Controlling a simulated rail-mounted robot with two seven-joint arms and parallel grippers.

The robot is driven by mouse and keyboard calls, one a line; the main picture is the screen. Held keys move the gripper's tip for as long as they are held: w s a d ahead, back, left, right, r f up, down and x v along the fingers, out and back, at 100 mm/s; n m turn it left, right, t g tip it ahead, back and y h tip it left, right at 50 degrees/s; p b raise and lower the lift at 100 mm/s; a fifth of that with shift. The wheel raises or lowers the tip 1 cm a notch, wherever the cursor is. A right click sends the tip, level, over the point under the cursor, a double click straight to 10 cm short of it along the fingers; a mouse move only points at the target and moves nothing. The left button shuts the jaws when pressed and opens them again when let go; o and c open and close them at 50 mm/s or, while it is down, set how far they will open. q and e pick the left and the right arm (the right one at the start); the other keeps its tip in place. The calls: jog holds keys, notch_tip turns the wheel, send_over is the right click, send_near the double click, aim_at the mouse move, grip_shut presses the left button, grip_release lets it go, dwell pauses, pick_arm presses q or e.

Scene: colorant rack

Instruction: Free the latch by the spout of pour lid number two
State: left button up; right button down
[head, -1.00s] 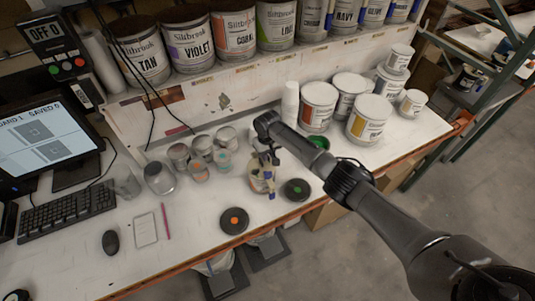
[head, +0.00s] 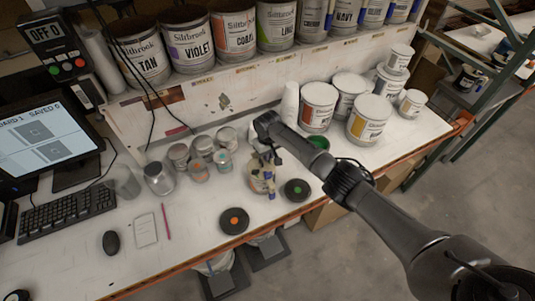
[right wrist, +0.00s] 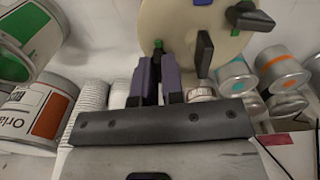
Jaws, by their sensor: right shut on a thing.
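A cream pour lid (head: 258,184) with blue tabs is near the front of the bench. In the right wrist view the round cream lid (right wrist: 222,62) shows a black handle-like piece (right wrist: 204,54), blue and green bits and dark clips at its rim. My right gripper (head: 266,160) is over the lid's far side. Its two purple-grey fingers (right wrist: 158,62) are close together at the rim, shut on a small dark latch by a green patch. The fingers hide most of this latch. I cannot read a number on the lid. My left gripper is not in view.
Black discs with an orange dot (head: 233,221) and a green dot (head: 297,189) lie beside the lid. Several small tins (head: 200,171) stand to its left. White paint cans (head: 318,106) and a cup stack (head: 289,103) are behind and right. The bench front is fairly clear.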

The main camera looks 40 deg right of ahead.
jog(key=n, duration=0.4)
jog(key=shift+p, duration=0.3)
jog(key=n, duration=0.4)
jog(key=shift+n, duration=0.4)
jog(key=n, duration=0.3)
jog(key=shift+n, duration=1.8)
jog(key=shift+n+b, duration=0.3)
jog(key=c, duration=1.5)
grip_release()
